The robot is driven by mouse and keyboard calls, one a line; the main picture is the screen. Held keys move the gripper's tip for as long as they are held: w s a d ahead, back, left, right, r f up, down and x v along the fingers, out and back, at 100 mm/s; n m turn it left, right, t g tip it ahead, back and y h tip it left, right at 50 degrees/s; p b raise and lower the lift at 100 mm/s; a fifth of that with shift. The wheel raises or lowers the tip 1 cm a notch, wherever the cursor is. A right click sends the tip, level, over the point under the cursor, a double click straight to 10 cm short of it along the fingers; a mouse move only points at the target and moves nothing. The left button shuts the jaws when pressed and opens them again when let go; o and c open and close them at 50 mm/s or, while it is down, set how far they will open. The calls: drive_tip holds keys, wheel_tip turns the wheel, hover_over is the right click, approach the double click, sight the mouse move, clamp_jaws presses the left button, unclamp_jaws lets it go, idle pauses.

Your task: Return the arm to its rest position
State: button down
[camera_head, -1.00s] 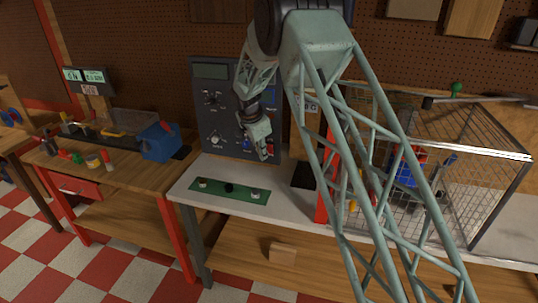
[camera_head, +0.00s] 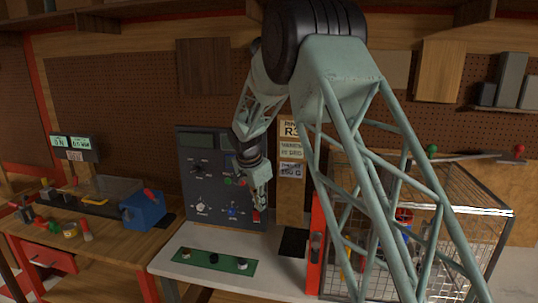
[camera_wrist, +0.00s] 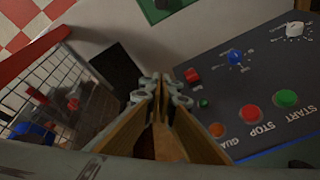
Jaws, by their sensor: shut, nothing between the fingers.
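My gripper (camera_head: 262,204) hangs in front of the grey control panel (camera_head: 196,165), its fingers pointing down near the panel's lower right. In the wrist view my gripper (camera_wrist: 160,88) is shut, its fingertips together with nothing between them. The panel (camera_wrist: 250,95) fills the right of that view, with a blue knob, a white dial and red, orange and green buttons beside the fingers. I cannot tell in the head view how far the fingertips are from the panel face. My arm crosses the right half of the head view.
A wire cage (camera_head: 455,195) with a red post (camera_head: 317,245) stands on the right of the white bench (camera_head: 170,267). A green strip (camera_head: 232,263) with several knobs lies on the bench. A blue device (camera_head: 143,210) sits on the wooden bench at left. A pegboard wall (camera_head: 120,90) is behind.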

drive_tip(key=s+d+r+n, duration=0.1)
drive_tip(key=s+d+r, duration=0.45)
drive_tip(key=r, duration=0.25)
drive_tip(key=s+d+r+n, duration=0.1)
drive_tip(key=s+d+r, duration=0.4)
drive_tip(key=r, duration=0.4)
drive_tip(key=s+d+r+n, duration=0.1)
drive_tip(key=s+d+r, duration=0.3)
drive_tip(key=s, duration=0.5)
drive_tip(key=s+d+r+n, duration=0.1)
drive_tip(key=s+d+r, duration=0.1)
drive_tip(key=s+r, duration=0.5)
drive_tip(key=s+d+r+n, duration=0.1)
drive_tip(key=s+d+r, duration=0.25)
drive_tip(key=s, duration=0.65)
drive_tip(key=s+d+f+n+t+y, duration=0.1)
drive_tip(key=s+d+f+n, duration=0.1)
drive_tip(key=s, duration=1.4)
drive_tip(key=s+d+f+n+t, duration=0.1)
drive_tip(key=s+d+f+n, duration=0.15)
drive_tip(key=s, duration=1.45)
wheel_tip(320, 180, down, 13)
drive_tip(key=w+g+b, duration=0.1)
drive_tip(key=w+b, duration=0.1)
drive_tip(key=b, duration=0.7)
drive_tip(key=shift+w+g+b, duration=0.3)
drive_tip(key=shift+g+b, duration=0.05)
drive_tip(key=shift+g, duration=0.05)
drive_tip(key=shift+a, duration=0.1)
